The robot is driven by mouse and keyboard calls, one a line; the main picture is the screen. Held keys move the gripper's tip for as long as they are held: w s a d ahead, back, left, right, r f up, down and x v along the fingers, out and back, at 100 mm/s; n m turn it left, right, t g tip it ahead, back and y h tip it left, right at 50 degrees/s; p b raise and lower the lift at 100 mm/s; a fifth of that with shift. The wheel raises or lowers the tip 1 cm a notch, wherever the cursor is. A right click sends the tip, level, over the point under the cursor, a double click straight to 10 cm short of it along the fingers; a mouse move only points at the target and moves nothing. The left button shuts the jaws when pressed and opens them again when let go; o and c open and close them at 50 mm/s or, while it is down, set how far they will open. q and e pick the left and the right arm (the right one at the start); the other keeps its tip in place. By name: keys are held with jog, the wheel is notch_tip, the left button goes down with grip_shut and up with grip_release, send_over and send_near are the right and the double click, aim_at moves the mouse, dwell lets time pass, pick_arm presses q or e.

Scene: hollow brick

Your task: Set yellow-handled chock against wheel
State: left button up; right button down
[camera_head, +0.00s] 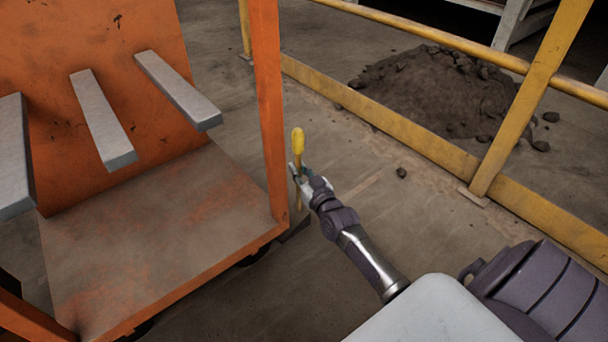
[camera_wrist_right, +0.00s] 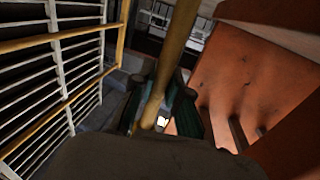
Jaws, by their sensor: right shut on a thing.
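The yellow-handled chock's handle (camera_head: 297,141) stands nearly upright beside the orange cart's near right post. My right gripper (camera_head: 298,172) is shut on the handle below its thick yellow grip. In the right wrist view the yellow rod (camera_wrist_right: 176,45) runs between the two fingers (camera_wrist_right: 162,108). A grey block, seemingly the chock's body (camera_head: 296,224), shows low beside the cart's corner, partly hidden by the arm and cart. A dark wheel (camera_head: 256,254) shows partly under the deck edge. I cannot tell whether block and wheel touch. My left gripper is out of view.
The orange cart (camera_head: 160,230) has a flat deck, a post (camera_head: 268,110) and grey arms (camera_head: 180,90) sticking out. A yellow railing (camera_head: 400,135) runs along the right, with a dark rubble heap (camera_head: 440,90) behind it. The floor between cart and railing is mostly clear.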

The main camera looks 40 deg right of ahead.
notch_tip(320, 180, down, 4)
jog(key=b, duration=0.3)
jog(key=shift+r, duration=0.25)
jog(key=c, duration=1.6)
grip_release()
jog(key=shift+f, duration=0.3)
jog(key=o, duration=0.4)
jog(key=shift+o, duration=0.2)
jog(key=shift+r, duration=0.1)
